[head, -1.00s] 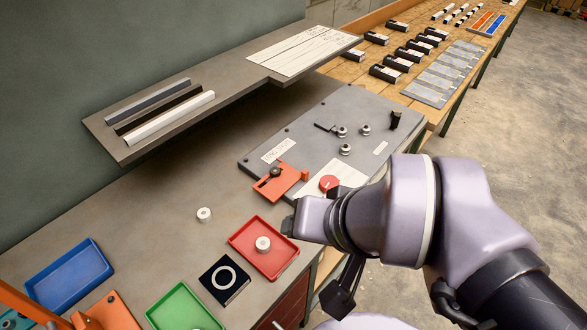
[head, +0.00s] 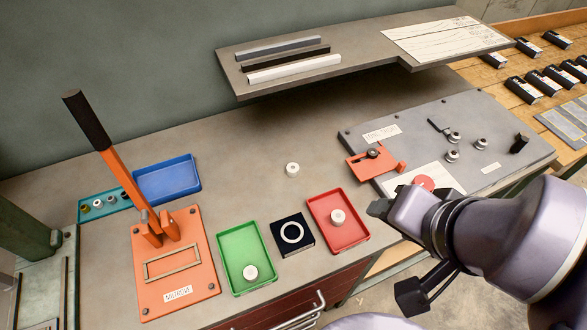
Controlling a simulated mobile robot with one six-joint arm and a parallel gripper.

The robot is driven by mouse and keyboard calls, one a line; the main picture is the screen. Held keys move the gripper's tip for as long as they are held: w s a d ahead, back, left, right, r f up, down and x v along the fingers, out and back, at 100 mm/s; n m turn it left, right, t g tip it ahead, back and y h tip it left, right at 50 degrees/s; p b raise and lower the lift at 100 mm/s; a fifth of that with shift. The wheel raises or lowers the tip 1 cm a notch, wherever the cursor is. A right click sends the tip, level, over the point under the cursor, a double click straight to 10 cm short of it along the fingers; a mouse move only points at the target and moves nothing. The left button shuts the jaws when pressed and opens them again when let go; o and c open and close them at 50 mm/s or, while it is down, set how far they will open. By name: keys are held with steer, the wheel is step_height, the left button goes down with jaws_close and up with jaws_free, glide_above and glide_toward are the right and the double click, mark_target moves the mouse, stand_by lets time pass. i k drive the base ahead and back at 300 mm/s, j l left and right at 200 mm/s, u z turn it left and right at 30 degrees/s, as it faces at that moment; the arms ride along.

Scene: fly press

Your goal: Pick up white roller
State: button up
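Several pale rollers are in view. One whitish roller (head: 292,169) stands alone on the grey bench, one (head: 338,216) is in the red tray (head: 354,241), and one (head: 250,272) is in the green tray (head: 231,243). My gripper (head: 380,208) is right of the red tray, above the bench's front part, touching no roller. Its fingers are dark and seen side-on, so their opening is hidden.
An orange press (head: 190,289) with a tall lever (head: 115,158) stands at the left, beside a blue tray (head: 167,180). A black block with a white ring (head: 283,249) lies between the red and green trays. A shelf (head: 370,72) overhangs the back. A grey fixture plate (head: 410,128) is at the right.

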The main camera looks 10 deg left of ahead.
mark_target(292, 169)
steer(key=i+u, duration=0.15)
steer(key=u, duration=0.25)
steer(key=i+l+u, duration=0.15)
steer(key=u, duration=0.2)
